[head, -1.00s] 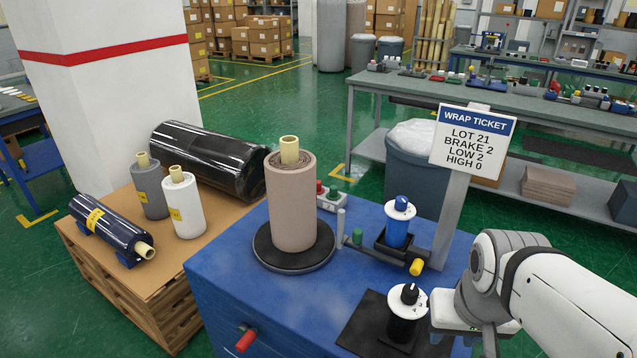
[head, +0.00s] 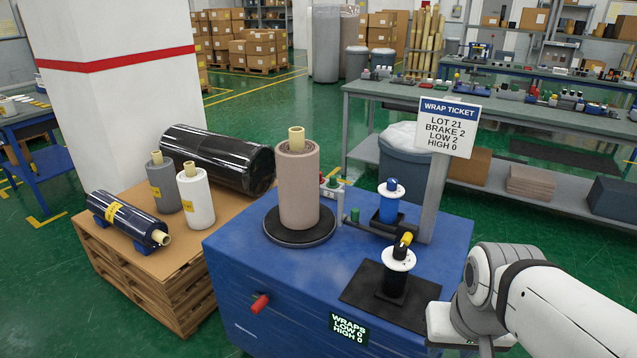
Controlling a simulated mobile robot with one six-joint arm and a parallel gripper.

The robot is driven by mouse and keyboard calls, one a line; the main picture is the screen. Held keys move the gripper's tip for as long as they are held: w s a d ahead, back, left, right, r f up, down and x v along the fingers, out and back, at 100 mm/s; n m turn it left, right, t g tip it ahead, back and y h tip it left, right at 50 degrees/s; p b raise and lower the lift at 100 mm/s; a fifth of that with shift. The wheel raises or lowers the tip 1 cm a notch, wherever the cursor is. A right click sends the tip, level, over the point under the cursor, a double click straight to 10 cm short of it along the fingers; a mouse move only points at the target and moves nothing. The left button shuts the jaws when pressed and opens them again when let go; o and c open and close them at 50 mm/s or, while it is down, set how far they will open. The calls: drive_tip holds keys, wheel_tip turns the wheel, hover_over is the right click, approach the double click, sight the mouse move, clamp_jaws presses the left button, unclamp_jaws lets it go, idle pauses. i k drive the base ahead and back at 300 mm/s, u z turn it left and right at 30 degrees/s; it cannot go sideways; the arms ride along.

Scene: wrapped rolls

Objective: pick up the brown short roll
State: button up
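A tall pinkish-brown roll (head: 298,188) with a pale core stands upright on the black round plate (head: 272,230) of a blue machine (head: 290,290). On a wooden pallet (head: 185,285) at left stand a grey roll (head: 165,188) and a white roll (head: 197,200). A shiny dark blue roll (head: 125,222) and a large black roll (head: 220,160) lie there. My arm enters at the lower right, beside the machine. My gripper's fingers do not show.
On the machine stand a blue spool (head: 390,208), a black spool (head: 397,275) and a "WRAP TICKET" sign (head: 447,130). A red handle (head: 260,303) sticks out of its front. A grey bin (head: 405,175) and a long workbench (head: 530,120) stand behind.

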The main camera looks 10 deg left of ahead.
sight(297, 158)
drive_tip(key=z, duration=0.3)
drive_tip(key=k, duration=0.45)
drive_tip(key=u, duration=2.55)
drive_tip(key=i, duration=1.65)
drive_tip(key=z, duration=2.2)
drive_tip(key=i, duration=1)
